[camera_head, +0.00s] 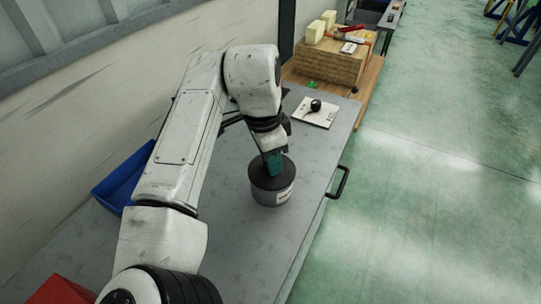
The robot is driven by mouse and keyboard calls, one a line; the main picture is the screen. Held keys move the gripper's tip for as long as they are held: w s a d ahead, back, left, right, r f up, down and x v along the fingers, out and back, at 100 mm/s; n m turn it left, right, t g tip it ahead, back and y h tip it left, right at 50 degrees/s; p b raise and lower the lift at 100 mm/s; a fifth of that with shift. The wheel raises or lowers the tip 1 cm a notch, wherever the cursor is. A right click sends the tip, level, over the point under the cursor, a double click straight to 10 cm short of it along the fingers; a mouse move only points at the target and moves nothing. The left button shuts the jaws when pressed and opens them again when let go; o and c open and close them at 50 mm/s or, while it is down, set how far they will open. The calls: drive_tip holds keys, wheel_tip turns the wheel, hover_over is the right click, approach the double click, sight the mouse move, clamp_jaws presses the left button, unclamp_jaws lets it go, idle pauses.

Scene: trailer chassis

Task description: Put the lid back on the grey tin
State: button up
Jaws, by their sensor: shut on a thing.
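The grey tin (268,196) stands upright on the grey bench top, with a pale label on its side. Its dark round lid (258,172) is over the top of the tin, roughly level and lined up with the rim. I cannot tell whether it is fully seated or a hair above. My gripper (273,165) comes down from above with teal fingers and is shut on the lid near its middle. The fingers hide the lid's centre and whatever part they grip.
A white board (314,115) with a black round-ended object (315,105) lies behind the tin. A blue bin (117,184) is left, partly behind my arm. A red object (62,291) is at the lower left. A wooden stack (328,62) stands behind. A black handle (341,183) juts from the bench's right edge.

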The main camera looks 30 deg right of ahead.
drive_tip(key=o, duration=1.6)
drive_tip(key=shift+r, duration=0.1)
drive_tip(key=shift+r+p, duration=3)
drive_tip(key=shift+r, duration=0.4)
clamp_jaws()
